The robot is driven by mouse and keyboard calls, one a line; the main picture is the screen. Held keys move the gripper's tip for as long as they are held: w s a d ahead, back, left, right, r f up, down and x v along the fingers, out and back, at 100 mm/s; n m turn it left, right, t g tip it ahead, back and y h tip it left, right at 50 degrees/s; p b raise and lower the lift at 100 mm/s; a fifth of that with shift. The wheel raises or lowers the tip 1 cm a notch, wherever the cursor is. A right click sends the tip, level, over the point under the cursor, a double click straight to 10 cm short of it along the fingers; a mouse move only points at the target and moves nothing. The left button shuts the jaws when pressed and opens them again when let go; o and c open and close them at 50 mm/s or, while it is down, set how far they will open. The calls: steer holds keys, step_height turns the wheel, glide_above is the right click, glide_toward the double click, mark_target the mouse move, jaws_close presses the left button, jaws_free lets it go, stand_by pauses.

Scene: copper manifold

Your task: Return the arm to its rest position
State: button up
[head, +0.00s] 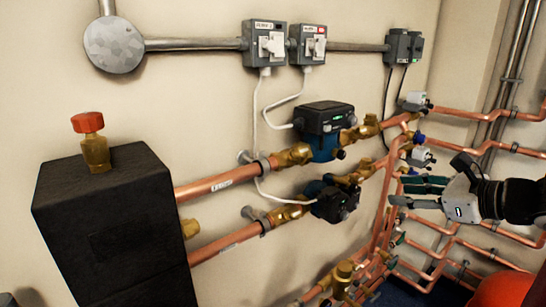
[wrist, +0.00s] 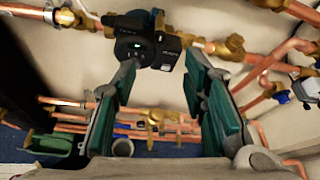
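My gripper (head: 402,191) is at the right side of the head view, in front of the copper pipes. Its two green-padded fingers point left and are spread apart with nothing between them. In the wrist view, my gripper (wrist: 160,72) also shows open, one finger on each side. A dark pump (wrist: 142,45) shows beyond the fingertips there. Whether the fingers touch any pipe cannot be told from the head view.
Two pumps, an upper one (head: 325,125) and a lower one (head: 330,200), sit on copper pipes from a black box (head: 110,225) with a red-capped valve (head: 92,140). Wall switches (head: 265,45) hang above. A red rounded object (head: 505,290) is at the bottom right.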

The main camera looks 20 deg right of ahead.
steer(key=s+a+r+n+g+y+p, duration=0.1)
steer(key=s+a+n+g+y, duration=0.2)
steer(key=a+n, duration=0.55)
steer(key=s+a+r+n+g+y+p, duration=0.15)
steer(key=a+n+g, duration=0.3)
steer(key=a, duration=0.75)
steer(key=s+a+r+n+g+h+p, duration=0.1)
steer(key=s+a+r+n+h+p, duration=0.1)
steer(key=s+n+h, duration=0.5)
steer(key=s+a+n+p, duration=0.1)
steer(key=s+n, duration=0.4)
steer(key=n, duration=0.5)
steer(key=shift+s+a+r+h, duration=0.2)
steer(key=shift+r+h, duration=0.05)
steer(key=shift+h, duration=0.1)
steer(key=shift+g, duration=0.25)
steer(key=shift+c, duration=0.6)
